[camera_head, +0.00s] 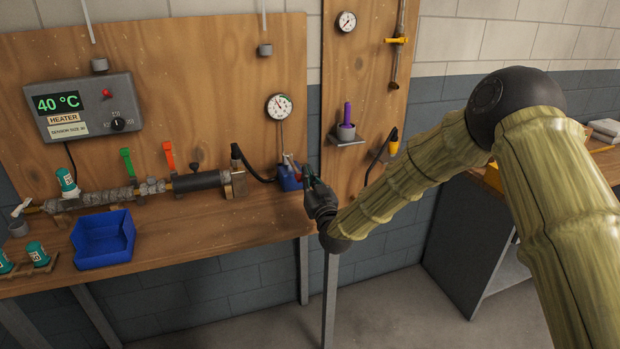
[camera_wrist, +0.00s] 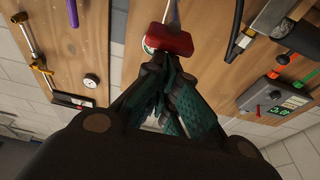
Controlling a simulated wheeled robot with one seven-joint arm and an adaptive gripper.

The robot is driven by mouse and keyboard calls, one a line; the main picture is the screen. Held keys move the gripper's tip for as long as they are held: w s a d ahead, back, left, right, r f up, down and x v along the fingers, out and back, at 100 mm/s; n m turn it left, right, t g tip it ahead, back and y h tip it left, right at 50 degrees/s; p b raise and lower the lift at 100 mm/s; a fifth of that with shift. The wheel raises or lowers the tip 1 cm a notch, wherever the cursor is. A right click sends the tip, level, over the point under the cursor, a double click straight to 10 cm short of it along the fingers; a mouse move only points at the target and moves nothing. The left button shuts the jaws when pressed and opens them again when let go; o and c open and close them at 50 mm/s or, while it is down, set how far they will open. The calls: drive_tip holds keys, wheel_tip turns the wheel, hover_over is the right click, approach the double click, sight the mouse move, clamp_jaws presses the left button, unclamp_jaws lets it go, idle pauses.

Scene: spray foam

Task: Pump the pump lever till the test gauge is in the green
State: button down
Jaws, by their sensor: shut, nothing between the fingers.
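The blue pump (camera_head: 289,179) stands at the right end of the workbench. Its lever ends in a red grip (camera_wrist: 168,41) on a metal rod; in the head view the lever is largely hidden by my fingers. The round white test gauge (camera_head: 279,107) is on the wooden board above the pump. It has a green band at the right of its dial, and its dark needle appears to point up and left, outside the green. My gripper (camera_head: 309,174) is shut and empty, its green-padded fingertips close to the red grip. I cannot tell whether they touch it.
A black hose (camera_head: 252,171) runs to the pump from the pipe assembly on the left. A blue bin (camera_head: 103,238) stands on the bench. A second gauge (camera_head: 346,22) and a purple-handled tool (camera_head: 347,114) are on the right board. Floor right of the bench is clear.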

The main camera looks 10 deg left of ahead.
drive_tip(key=shift+s+f, duration=0.2)
drive_tip(key=shift+f, duration=0.55)
drive_tip(key=shift+r, duration=0.1)
wheel_tip(320, 180, up, 5)
drive_tip(key=p, duration=0.2)
drive_tip(key=b+v, duration=0.3)
drive_tip(key=v, duration=0.6)
drive_tip(key=shift+d+f+b, duration=0.2)
drive_tip(key=shift+f+b, duration=0.1)
drive_tip(key=shift+f, duration=0.15)
drive_tip(key=shift+s, duration=0.15)
